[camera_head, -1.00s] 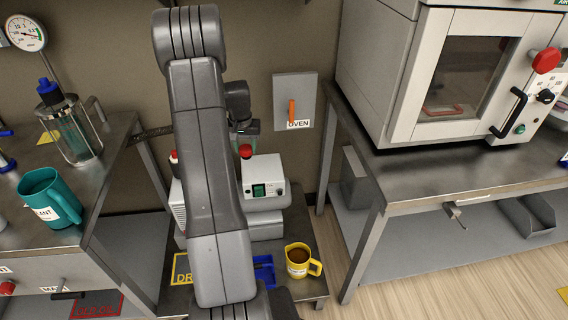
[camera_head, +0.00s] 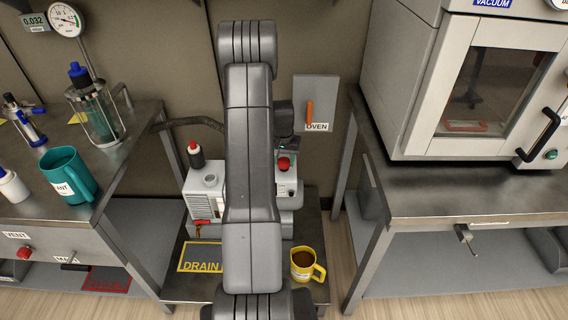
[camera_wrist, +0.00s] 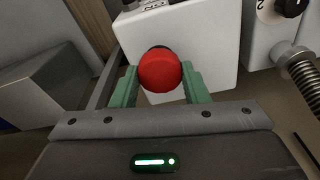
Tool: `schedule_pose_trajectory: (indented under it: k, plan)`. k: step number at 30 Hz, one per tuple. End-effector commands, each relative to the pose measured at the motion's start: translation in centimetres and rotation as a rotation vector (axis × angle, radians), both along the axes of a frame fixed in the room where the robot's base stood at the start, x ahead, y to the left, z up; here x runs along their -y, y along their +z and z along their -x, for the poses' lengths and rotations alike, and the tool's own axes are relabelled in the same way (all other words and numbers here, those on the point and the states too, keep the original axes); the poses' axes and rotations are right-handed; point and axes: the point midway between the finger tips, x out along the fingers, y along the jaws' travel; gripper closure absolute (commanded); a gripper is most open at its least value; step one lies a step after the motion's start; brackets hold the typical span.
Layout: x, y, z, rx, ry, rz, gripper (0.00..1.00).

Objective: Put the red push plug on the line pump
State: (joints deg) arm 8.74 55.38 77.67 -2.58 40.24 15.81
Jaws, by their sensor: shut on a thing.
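The red push plug (camera_head: 284,163) is in the jaws of my gripper (camera_head: 285,152), in front of the white line pump (camera_head: 288,202). In the wrist view the plug's round red head (camera_wrist: 160,70) shows between the two green fingers of my gripper (camera_wrist: 160,84), which are shut on it. A white housing (camera_wrist: 205,45), apparently the pump, lies behind the plug. I cannot tell whether the plug touches it. My arm hides the middle of the pump in the head view.
A yellow mug (camera_head: 304,265) and a DRAIN sign (camera_head: 200,257) are on the low table. The left bench holds a teal mug (camera_head: 70,176) and a glass vessel (camera_head: 98,115). The vacuum oven (camera_head: 450,70) stands right.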

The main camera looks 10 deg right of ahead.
Motion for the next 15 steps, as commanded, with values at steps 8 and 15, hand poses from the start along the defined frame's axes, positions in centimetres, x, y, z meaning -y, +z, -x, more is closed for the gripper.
schedule_pose_trajectory:
  k: [8, 15]
  plan:
    - [0.0, -1.6, 0.0, 0.0, 0.0, 0.0, 0.81]
    - [0.0, -1.9, 0.0, 0.0, 0.0, 0.0, 0.51]
